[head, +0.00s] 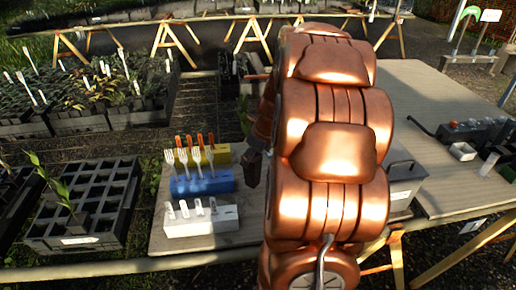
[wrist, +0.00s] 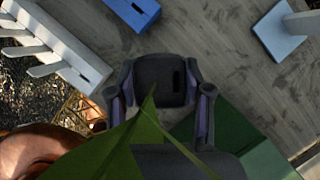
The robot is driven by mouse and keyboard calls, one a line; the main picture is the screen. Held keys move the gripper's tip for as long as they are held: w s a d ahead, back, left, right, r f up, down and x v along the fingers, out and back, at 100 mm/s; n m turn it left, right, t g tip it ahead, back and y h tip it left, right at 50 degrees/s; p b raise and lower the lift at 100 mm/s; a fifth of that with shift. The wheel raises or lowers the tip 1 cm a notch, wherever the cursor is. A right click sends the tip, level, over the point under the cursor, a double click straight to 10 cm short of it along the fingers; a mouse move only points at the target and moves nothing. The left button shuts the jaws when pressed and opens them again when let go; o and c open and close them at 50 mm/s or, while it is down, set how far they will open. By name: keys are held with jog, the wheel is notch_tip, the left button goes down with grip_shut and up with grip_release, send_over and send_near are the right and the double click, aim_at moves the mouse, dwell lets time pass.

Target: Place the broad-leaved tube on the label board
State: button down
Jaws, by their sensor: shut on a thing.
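My gripper (head: 257,160) is dark and partly hidden behind my copper arm in the head view. In the wrist view my gripper (wrist: 160,100) is shut on the broad-leaved tube, whose pointed green leaves (wrist: 146,135) cover part of the jaws. The tube's body is mostly hidden. The gripper is over the grey table, right of the label holders. A white block with white labels (head: 205,226), a blue block with white labels (head: 203,186) and a yellow block with orange labels (head: 218,153) stand on the table's left. I cannot tell which thing is the label board.
A black crate (head: 118,205) with empty cells and one leafy plant (head: 64,200) stands at the left. A green block (wrist: 238,145) and a light blue block (wrist: 281,30) show in the wrist view. Grey equipment (head: 478,132) stands at the right. The table between is largely clear.

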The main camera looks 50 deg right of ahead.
jog(key=w+d+f+p, duration=0.2)
jog(key=w+d+f, duration=0.2)
jog(key=w+d, duration=0.3)
jog(key=shift+d+f, duration=0.35)
jog(key=shift+d, duration=0.8)
jog(key=shift+c, duration=2.4)
grip_release()
jog(key=shift+f, duration=0.1)
